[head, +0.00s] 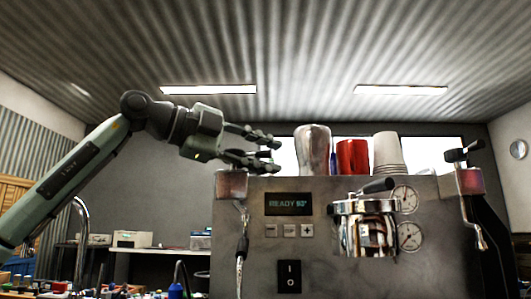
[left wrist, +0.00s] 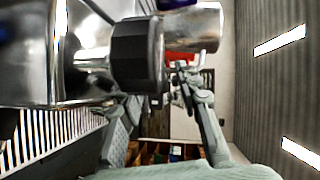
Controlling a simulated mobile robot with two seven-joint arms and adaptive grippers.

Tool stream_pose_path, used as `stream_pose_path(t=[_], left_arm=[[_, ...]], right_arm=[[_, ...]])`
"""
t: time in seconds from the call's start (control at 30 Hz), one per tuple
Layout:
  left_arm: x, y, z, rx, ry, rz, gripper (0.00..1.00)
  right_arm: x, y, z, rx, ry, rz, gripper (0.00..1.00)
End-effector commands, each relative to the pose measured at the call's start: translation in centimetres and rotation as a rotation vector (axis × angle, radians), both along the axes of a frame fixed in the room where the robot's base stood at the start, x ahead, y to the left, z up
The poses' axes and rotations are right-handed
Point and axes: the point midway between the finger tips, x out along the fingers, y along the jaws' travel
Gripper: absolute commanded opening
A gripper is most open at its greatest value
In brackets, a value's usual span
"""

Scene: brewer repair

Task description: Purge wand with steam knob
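The brewer (head: 330,240) is a grey metal machine with a "READY 93°" display (head: 289,204). A thin steam wand (head: 241,240) hangs from the metal block (head: 231,184) at its left end. In the left wrist view a black round knob (left wrist: 137,55) looms close, joined to a shiny metal body (left wrist: 28,50). In the head view that knob is mostly hidden by the gripper. My left gripper (head: 276,155) is open over the left block, one finger above the other. I cannot tell whether it touches the knob. My right gripper is out of view.
On the brewer stand a steel pitcher (head: 313,150), a red cup (head: 352,157) and stacked pale cups (head: 388,152), just right of my fingertips. A portafilter (head: 365,225) sticks out in front. A second black-handled valve (head: 463,153) is at the right end. Air above is clear.

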Motion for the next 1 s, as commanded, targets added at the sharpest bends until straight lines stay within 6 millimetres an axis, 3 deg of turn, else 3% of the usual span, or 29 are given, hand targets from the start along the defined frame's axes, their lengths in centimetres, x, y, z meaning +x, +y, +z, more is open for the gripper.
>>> stream_pose_path(t=[0.17, 0.43, 1.0], left_arm=[[0.02, 0.0, -0.02, 0.0, 0.0, 0.0, 0.33], [0.0, 0.02, -0.01, 0.0, 0.0, 0.0, 0.01], [0.24, 0.4, 0.08, 0.0, 0.001, -0.003, 0.0]], right_arm=[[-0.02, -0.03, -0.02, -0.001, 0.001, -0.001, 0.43], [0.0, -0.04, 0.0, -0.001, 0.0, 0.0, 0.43], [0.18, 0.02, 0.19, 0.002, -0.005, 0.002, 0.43]])
